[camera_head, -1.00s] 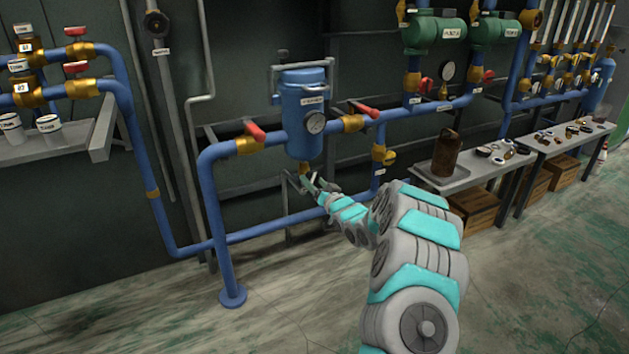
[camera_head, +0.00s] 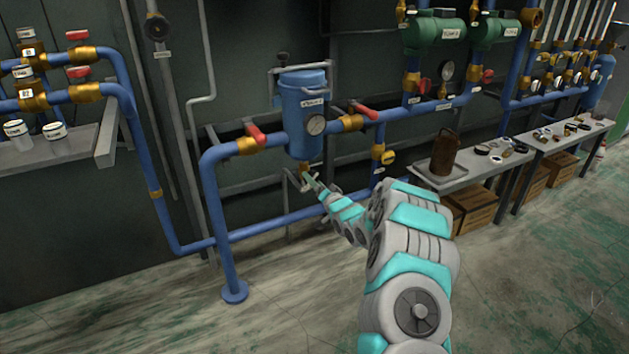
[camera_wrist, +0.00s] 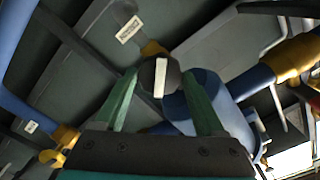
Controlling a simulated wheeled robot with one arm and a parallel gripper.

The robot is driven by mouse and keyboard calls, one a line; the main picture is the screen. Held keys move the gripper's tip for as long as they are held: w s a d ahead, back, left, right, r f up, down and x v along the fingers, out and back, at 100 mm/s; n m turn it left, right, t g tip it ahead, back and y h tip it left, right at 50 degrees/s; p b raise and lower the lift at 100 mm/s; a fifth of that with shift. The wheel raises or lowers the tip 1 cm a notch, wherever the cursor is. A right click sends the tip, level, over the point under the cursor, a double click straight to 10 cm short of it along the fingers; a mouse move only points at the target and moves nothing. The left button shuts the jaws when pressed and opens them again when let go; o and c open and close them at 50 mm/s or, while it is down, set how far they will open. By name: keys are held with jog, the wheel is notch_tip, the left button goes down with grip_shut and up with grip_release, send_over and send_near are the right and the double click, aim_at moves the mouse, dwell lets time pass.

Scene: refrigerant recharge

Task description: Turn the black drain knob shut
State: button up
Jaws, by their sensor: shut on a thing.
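The black drain knob (camera_wrist: 172,76), with a white bar across its face, shows in the middle of the wrist view. My gripper (camera_wrist: 160,77) has one green finger on each side of the knob and is shut on it. The white bar stands nearly upright in that view. In the head view my gripper (camera_head: 312,183) is just under the blue tank (camera_head: 304,112), by the brass drain fitting (camera_head: 304,168). The knob itself is too small and covered to make out there.
Blue pipes with red-handled valves (camera_head: 256,134) run either side of the tank, and a lower blue pipe (camera_head: 270,229) passes below my gripper. A bench (camera_head: 478,176) with a brown can (camera_head: 445,153) stands to the right. The floor in front is clear.

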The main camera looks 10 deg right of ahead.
jog(key=shift+m+p, duration=1.05)
jog(key=shift+m, duration=1.25)
jog(key=m+p, duration=0.1)
jog(key=m, duration=0.2)
jog(key=shift+r, duration=0.1)
jog(key=o, duration=1.4)
jog(key=shift+m, duration=0.3)
jog(key=shift+o, duration=0.2)
jog(key=v, duration=0.7)
